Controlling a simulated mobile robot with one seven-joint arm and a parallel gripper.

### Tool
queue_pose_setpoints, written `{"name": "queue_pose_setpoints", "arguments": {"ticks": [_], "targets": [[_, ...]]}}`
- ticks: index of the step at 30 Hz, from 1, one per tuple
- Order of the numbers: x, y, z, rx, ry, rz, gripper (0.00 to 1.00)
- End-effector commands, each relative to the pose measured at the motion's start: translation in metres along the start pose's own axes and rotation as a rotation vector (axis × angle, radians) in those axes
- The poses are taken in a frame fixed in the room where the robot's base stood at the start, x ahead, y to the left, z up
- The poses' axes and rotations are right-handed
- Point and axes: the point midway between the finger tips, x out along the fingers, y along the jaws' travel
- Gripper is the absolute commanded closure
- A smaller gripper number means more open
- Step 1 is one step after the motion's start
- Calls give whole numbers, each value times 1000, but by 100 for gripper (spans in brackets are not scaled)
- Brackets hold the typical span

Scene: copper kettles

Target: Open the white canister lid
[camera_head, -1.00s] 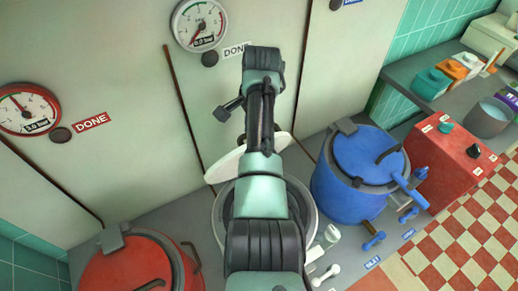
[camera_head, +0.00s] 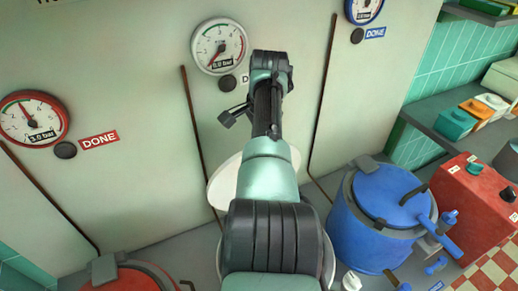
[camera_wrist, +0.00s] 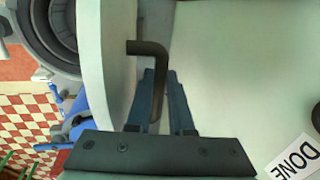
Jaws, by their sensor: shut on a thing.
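The white canister (camera_head: 329,262) stands low in the middle of the head view, mostly hidden behind my arm. Its white lid (camera_head: 223,184) is raised and stands steeply tilted near the wall panel, partly covered by my arm. In the wrist view the lid (camera_wrist: 106,60) is seen nearly edge-on, left of the fingers. Its dark bent handle (camera_wrist: 148,48) runs down between the fingers. My gripper (camera_wrist: 161,78) is shut on this handle.
A blue canister (camera_head: 370,232) with its lid down stands to the right, and a red one (camera_head: 135,279) at the lower left. A red control box (camera_head: 475,205) is at far right. Gauges, including the white-rimmed one (camera_head: 218,46), sit on the wall panel behind.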

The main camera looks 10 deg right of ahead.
Motion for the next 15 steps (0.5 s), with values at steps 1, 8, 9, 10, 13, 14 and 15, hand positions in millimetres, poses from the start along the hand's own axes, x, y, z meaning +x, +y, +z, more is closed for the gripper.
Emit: {"name": "queue_pose_setpoints", "arguments": {"ticks": [1, 8, 9, 10, 13, 14, 15], "targets": [[8, 5, 4, -1, -13, 18, 100], [8, 6, 4, 0, -13, 19, 100], [8, 6, 4, 0, -13, 19, 100], [8, 6, 4, 0, -13, 19, 77], [7, 5, 3, 0, -11, 17, 59], [6, 4, 3, 0, -10, 15, 53], [6, 4, 3, 0, -9, 14, 50]]}}
